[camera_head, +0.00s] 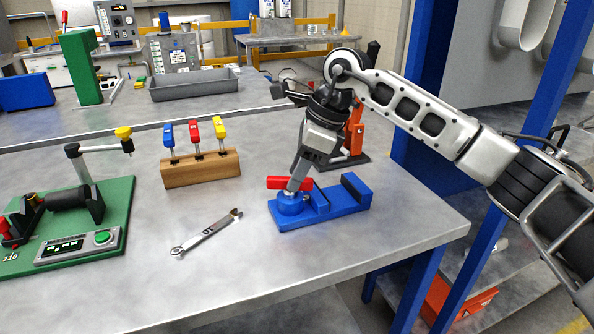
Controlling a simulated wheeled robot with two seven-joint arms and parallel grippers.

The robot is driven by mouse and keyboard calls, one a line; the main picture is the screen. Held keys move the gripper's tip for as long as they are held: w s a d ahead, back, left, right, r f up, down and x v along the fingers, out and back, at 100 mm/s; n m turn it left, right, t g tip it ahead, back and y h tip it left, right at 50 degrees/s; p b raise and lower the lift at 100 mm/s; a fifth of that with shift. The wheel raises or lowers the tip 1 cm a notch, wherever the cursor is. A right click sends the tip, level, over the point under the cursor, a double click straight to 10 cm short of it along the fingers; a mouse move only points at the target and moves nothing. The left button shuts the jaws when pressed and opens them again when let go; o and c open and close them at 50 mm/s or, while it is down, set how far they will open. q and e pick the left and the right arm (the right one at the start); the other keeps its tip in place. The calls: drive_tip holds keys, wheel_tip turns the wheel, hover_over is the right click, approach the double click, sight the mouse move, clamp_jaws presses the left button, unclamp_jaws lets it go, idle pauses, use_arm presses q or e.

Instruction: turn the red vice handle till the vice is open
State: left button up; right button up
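A blue vice (331,206) stands on the grey workbench near its right front corner, with a gap between its upright jaw and the block beside it. Its red handle (276,183) lies level on top of the round blue hub at the left end. My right gripper (299,178) comes down from above, with its finger in front of the middle of the red handle. Only one finger shows clearly, so I cannot tell whether it is shut on the handle. My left gripper is not in view.
A wrench (207,233) lies left of the vice. A wooden block (202,170) with blue, red and yellow-handled tools stands behind it. A green board (118,205) with a device is at the left. An orange tool (355,130) stands behind the vice. Blue posts rise at right.

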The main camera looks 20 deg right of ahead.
drive_tip(key=v, duration=1.5)
drive_tip(key=shift+r, duration=0.25)
